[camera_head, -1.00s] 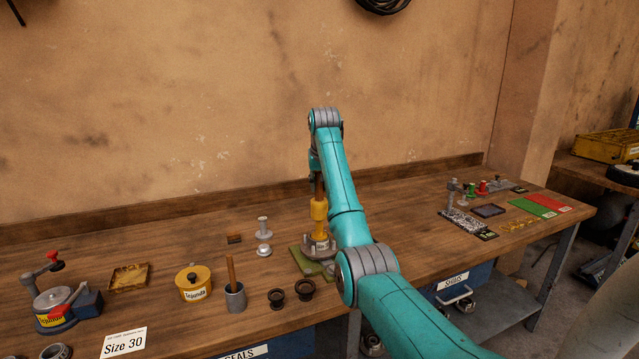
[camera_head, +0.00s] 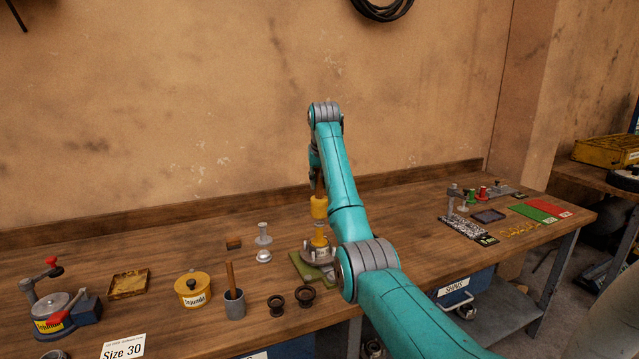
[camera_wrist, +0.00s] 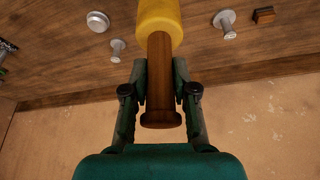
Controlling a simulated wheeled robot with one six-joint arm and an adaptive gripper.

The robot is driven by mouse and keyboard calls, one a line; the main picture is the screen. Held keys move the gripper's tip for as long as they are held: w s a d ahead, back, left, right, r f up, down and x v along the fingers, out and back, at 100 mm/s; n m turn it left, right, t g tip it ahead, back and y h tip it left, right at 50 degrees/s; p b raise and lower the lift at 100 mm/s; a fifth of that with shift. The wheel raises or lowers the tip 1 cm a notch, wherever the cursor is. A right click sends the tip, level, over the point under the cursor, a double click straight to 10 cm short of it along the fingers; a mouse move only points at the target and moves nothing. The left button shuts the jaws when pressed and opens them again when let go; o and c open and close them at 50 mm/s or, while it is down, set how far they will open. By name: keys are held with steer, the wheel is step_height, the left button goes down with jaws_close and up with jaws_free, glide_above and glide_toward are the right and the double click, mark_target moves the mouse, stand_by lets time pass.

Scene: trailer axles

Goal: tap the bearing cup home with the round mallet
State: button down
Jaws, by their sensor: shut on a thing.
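The round mallet has a yellow head (camera_head: 319,207) and a brown wooden handle (camera_wrist: 160,85). My gripper (camera_wrist: 160,75) is shut on the handle, and the wrist view shows a finger on each side. The mallet hangs head down in the head view. Below it, a brass-yellow piece (camera_head: 319,236) stands upright on the grey hub (camera_head: 318,256), with a small gap under the mallet head. The hub sits on a green stand (camera_head: 301,266). My arm covers part of the hub's right side. I cannot make out the bearing cup.
Left of the hub stand a grey flanged piece (camera_head: 264,234), a small silver dome (camera_head: 264,256) and a brown block (camera_head: 233,242). A yellow tin (camera_head: 193,290) is further left.

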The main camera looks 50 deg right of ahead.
mark_target(319, 198)
steer(key=shift+f, duration=1.6)
steer(key=shift+r, duration=0.1)
steer(key=shift+r, duration=1.4)
step_height(319, 198, down, 3)
steer(key=shift+f, duration=0.15)
steer(key=shift+r, duration=0.25)
steer(key=shift+r, duration=0.1)
steer(key=shift+r, duration=1.3)
